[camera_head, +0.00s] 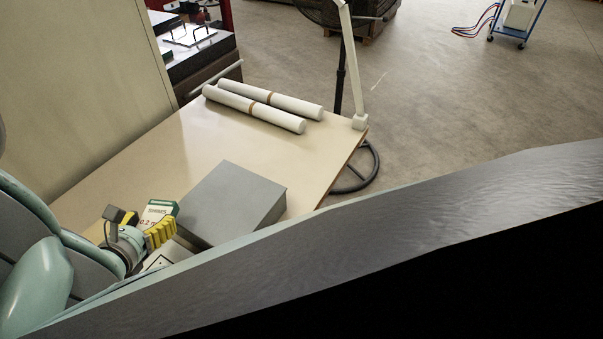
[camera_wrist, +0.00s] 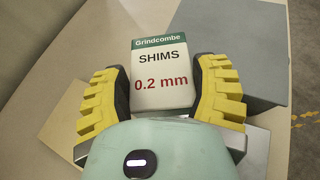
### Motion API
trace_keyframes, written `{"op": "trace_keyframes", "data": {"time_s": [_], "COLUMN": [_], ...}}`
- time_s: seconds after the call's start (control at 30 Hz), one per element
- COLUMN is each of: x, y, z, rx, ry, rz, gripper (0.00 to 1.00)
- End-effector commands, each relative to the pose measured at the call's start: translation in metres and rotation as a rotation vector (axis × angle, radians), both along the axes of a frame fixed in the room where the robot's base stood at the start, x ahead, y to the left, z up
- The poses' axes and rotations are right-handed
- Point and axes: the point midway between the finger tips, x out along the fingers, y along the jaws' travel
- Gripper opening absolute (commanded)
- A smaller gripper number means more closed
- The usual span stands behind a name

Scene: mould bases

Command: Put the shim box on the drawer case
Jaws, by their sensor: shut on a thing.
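The shim box (camera_head: 160,209) is a small white box with a green band and red "0.2 mm" print. In the wrist view the shim box (camera_wrist: 160,62) stands between the yellow ribbed fingers with its label towards the camera. My gripper (camera_head: 158,234) is shut on it from both sides. The drawer case (camera_head: 232,196) is a flat-topped grey box on the table, just right of my gripper, with its top bare. In the wrist view the drawer case (camera_wrist: 243,42) lies behind and right of the shim box.
The beige table (camera_head: 150,165) has free room left of and behind the drawer case. Two white rolls (camera_head: 255,105) lie at its far side. A white lamp post (camera_head: 353,75) stands at the far right corner. A pale item (camera_head: 170,254) lies below my gripper, partly hidden.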

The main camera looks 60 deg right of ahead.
Motion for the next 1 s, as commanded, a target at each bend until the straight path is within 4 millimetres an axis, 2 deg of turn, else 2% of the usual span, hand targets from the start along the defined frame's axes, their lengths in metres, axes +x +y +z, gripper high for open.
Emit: {"op": "trace_keyframes", "data": {"time_s": [0.03, 0.2, 0.3, 0.43, 0.53, 0.63, 1.0], "x": [-0.021, -0.089, -0.118, -0.140, -0.142, -0.133, -0.073], "y": [-0.006, -0.022, -0.025, -0.028, -0.032, -0.043, -0.114], "z": [0.006, 0.007, 0.009, 0.011, 0.010, 0.007, -0.001], "rx": [0.000, 0.000, 0.001, 0.000, 0.000, 0.000, -0.001], "ry": [0.006, 0.002, -0.001, -0.003, -0.006, -0.008, -0.006], "rz": [-0.067, -0.274, -0.357, -0.419, -0.438, -0.446, -0.447], "gripper": [0.21, 0.21, 0.21, 0.21, 0.21, 0.21, 0.21]}}
